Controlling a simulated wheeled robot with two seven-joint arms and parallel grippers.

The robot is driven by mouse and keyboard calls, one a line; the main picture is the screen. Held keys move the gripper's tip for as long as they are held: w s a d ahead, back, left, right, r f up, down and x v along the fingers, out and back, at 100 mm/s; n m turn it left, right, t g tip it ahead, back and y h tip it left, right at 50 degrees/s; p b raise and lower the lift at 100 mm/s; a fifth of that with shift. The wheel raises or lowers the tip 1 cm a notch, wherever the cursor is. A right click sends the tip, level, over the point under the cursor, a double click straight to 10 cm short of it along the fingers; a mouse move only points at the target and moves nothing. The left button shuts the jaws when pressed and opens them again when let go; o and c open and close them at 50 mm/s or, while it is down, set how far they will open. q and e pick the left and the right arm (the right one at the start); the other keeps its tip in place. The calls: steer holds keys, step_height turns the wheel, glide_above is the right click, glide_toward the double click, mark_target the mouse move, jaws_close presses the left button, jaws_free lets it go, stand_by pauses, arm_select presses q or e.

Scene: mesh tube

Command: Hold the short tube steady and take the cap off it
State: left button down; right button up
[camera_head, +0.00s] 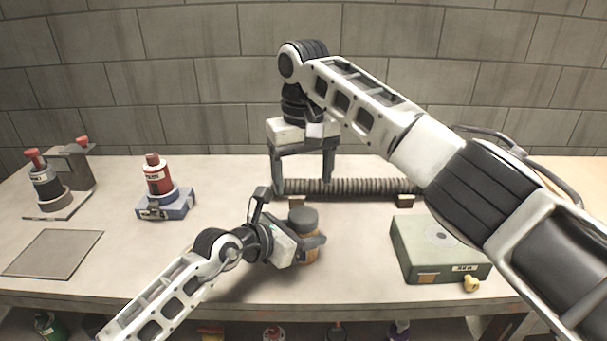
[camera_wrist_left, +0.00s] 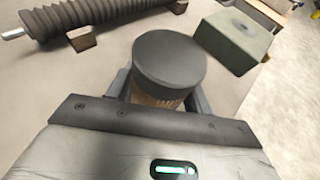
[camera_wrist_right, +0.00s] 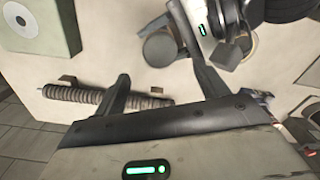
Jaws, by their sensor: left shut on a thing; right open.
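The short tube (camera_head: 311,256) is orange-brown and stands upright near the middle of the table. Its dark grey cap (camera_head: 303,217) sits on top and also shows in the left wrist view (camera_wrist_left: 170,58). My left gripper (camera_head: 308,246) is shut around the tube body below the cap, a finger on each side. My right gripper (camera_head: 302,186) is open and empty, fingers pointing down, above and behind the cap. In the right wrist view the round cap (camera_wrist_right: 160,46) lies beyond and between the fingertips, apart from them.
A ribbed dark tube (camera_head: 350,187) lies behind on wooden blocks. A green box (camera_head: 415,250) with a yellow knob (camera_head: 471,284) stands right. A red bottle on a blue base (camera_head: 168,206), a black holder (camera_head: 75,165) and a grey plate (camera_head: 52,252) are left.

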mark_target(303, 214)
steer(key=m, duration=0.4)
steer(key=shift+m, duration=0.4)
steer(key=m, duration=0.3)
steer(key=shift+m, duration=0.4)
steer(key=shift+f, duration=0.15)
steer(key=shift+m, duration=0.3)
steer(key=shift+f, duration=3.85)
steer(key=c, duration=1)
steer(key=n, duration=0.3)
steer(key=o, duration=1)
steer(key=shift+o, duration=0.2)
